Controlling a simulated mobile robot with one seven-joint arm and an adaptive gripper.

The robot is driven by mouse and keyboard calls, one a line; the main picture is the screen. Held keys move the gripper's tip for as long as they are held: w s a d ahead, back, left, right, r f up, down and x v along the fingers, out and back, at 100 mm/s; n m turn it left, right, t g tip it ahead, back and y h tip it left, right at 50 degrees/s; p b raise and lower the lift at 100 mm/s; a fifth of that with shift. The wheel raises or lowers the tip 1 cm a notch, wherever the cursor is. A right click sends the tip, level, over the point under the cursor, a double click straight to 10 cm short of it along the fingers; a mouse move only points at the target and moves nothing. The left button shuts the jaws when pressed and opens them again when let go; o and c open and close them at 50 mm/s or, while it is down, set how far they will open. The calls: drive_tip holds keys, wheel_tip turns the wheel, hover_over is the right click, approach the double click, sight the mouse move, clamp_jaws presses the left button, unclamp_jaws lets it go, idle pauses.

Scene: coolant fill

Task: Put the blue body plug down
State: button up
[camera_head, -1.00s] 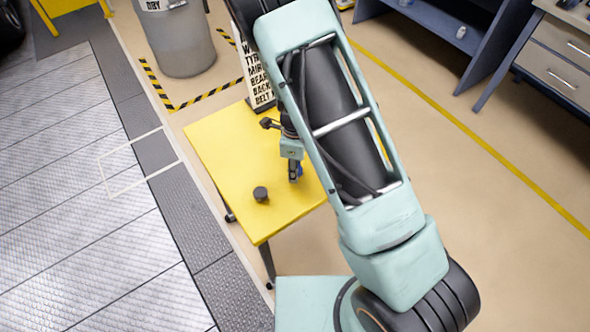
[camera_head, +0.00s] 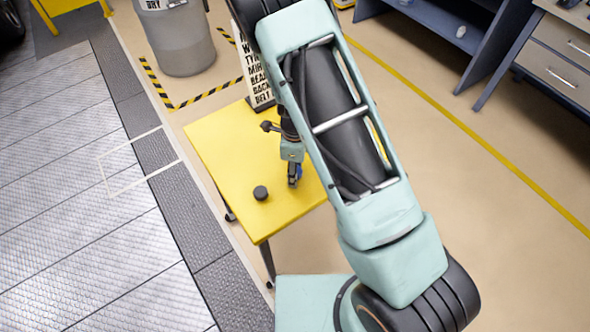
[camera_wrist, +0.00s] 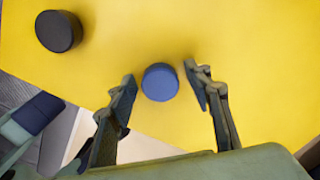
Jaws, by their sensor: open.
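The blue body plug (camera_wrist: 160,82) is on the yellow tabletop, seen from above in the wrist view. My gripper (camera_wrist: 162,84) is open, with one finger on each side of the plug and a yellow gap showing on both sides. In the head view my gripper (camera_head: 294,180) is low over the right part of the yellow table (camera_head: 222,150). Only a small bit of the blue plug (camera_head: 299,170) shows there, the rest hidden by the fingers. I cannot tell the exact height of the fingertips above the table.
A black round cap (camera_head: 260,193) stands on the table to the left of my gripper; it also shows in the wrist view (camera_wrist: 58,31). A lettered sign (camera_head: 256,75) and a grey bin (camera_head: 181,40) stand behind. The table's left part is clear.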

wheel_tip(320, 180, up, 12)
idle(0.4)
drive_tip(key=shift+r, duration=0.1)
idle(0.3)
